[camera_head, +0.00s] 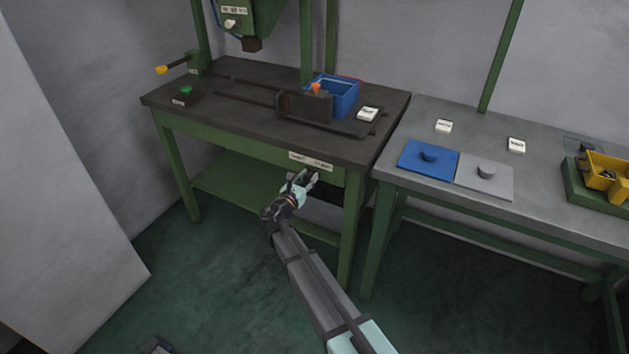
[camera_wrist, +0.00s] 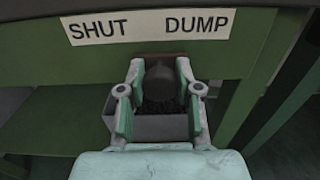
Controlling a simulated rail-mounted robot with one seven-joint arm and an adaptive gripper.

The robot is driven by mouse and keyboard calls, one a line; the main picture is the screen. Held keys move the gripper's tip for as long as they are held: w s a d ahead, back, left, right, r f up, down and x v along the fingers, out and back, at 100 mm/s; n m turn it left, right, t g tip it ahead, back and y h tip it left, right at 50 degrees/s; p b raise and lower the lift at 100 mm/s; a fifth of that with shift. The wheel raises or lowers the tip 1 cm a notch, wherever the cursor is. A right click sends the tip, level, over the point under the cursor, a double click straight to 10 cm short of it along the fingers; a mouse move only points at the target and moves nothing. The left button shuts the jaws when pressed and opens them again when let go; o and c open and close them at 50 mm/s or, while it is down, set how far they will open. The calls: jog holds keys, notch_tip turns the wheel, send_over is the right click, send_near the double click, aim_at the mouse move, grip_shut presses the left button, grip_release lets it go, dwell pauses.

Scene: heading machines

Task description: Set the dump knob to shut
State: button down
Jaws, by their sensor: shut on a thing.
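The dump knob (camera_wrist: 161,84) is a dark, rounded knob on the green front rail of the machine bench. It sits below a white label (camera_wrist: 150,27) reading SHUT on the left and DUMP on the right. The label also shows in the head view (camera_head: 310,161). My gripper (camera_wrist: 158,72) is shut on the knob, with one finger on each side of it. In the head view my gripper (camera_head: 303,178) is at the rail just below the label, and it hides the knob there. The knob's pointing direction cannot be told.
A grey bin (camera_wrist: 150,128) with dark contents shows below the knob. The dark bench top (camera_head: 225,105) overhangs the rail and carries a blue bin (camera_head: 343,97). A grey table (camera_head: 400,160) with blue and grey plates stands at the right. The floor in front is mostly clear.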

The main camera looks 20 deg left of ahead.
jog(key=a, duration=0.5)
jog(key=shift+w+a+r, duration=0.1)
jog(key=shift+w+a, duration=0.2)
jog(key=shift+w, duration=0.1)
jog(key=c, duration=0.8)
grip_release()
jog(key=shift+a, duration=0.1)
jog(key=shift+s, duration=0.55)
jog(key=s, duration=0.3)
jog(key=s+a, duration=0.1)
jog(key=s, duration=0.7)
jog(key=shift+a, duration=0.2)
